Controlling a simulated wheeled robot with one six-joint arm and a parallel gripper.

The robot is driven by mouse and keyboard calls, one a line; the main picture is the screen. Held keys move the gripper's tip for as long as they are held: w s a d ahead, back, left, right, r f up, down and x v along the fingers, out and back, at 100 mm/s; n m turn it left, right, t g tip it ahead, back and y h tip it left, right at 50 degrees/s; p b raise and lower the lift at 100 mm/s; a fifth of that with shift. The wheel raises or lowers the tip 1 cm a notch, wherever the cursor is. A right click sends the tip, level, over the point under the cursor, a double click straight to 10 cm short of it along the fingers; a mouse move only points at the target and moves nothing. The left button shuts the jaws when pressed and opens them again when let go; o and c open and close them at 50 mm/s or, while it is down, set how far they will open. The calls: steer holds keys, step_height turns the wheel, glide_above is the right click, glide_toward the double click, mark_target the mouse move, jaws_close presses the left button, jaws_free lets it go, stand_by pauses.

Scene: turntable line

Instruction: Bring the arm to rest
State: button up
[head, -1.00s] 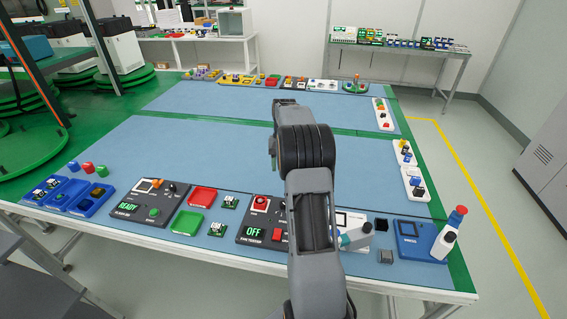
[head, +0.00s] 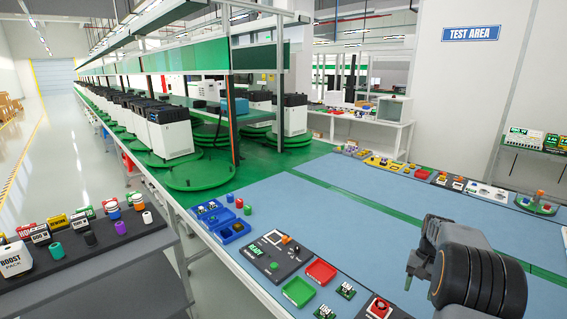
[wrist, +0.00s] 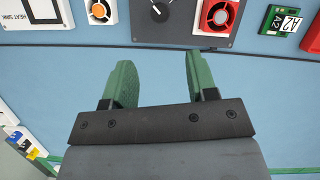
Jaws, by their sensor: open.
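My gripper (wrist: 158,75) is open and empty. Its two green fingers stand apart over the bare blue mat (wrist: 60,90) in the wrist view. In the head view my arm is at the lower right, bent over the blue table (head: 345,200), and the fingers are mostly hidden there. Nothing is seen touching the gripper.
Along the table's near edge are a black READY panel (head: 271,256), a red tray (head: 321,271), a green tray (head: 298,292) and blue bins (head: 233,231). A dark side bench (head: 90,255) with coloured caps stands at the left. The table's middle is clear.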

steer(key=s+a+r+n+t+p, duration=0.1)
steer(key=s+a+r, duration=0.3)
steer(key=a, duration=0.4)
steer(key=s+a+r+n+t+h, duration=0.1)
steer(key=s+a+r+n+t, duration=0.2)
steer(key=s+a, duration=0.4)
steer(key=s+a+r+n+t+h+p, duration=0.1)
steer(key=s+a+r+n+t, duration=0.1)
steer(key=a, duration=0.7)
steer(key=s+r+n, duration=0.1)
steer(key=s+r, duration=0.1)
steer(key=s, duration=0.1)
steer(key=shift+s+r+p, duration=0.3)
steer(key=shift+r+p, duration=0.05)
